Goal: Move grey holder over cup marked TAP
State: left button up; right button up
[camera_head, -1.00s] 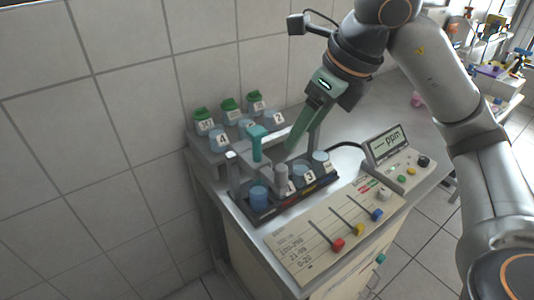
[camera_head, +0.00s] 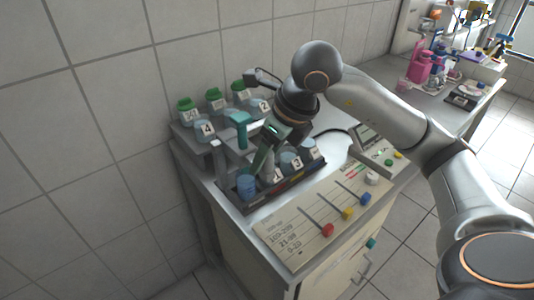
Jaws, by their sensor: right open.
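My right gripper (camera_head: 262,160) reaches down over the dark tray (camera_head: 282,188) on the rack, its green fingers pointing down and to the left. It is open, with its tips close to a small grey upright piece (camera_head: 268,174), probably the grey holder, which the fingers partly hide. I cannot tell whether they touch it. In the same tray, a blue cup (camera_head: 246,184) stands at the left end, and light-blue cups, one marked 3 (camera_head: 297,162), stand to the right. The TAP mark is not readable on any cup. My left gripper is not in view.
Behind the tray stand green-capped bottles (camera_head: 215,97) and a cup marked 4 (camera_head: 204,130). A teal handle (camera_head: 238,130) rises between the rows. In front lies a panel with red, yellow and blue sliders (camera_head: 346,213). A display box (camera_head: 367,140) stands at the right.

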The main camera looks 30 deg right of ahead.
grip_shut()
dwell(0.5)
dwell(0.9)
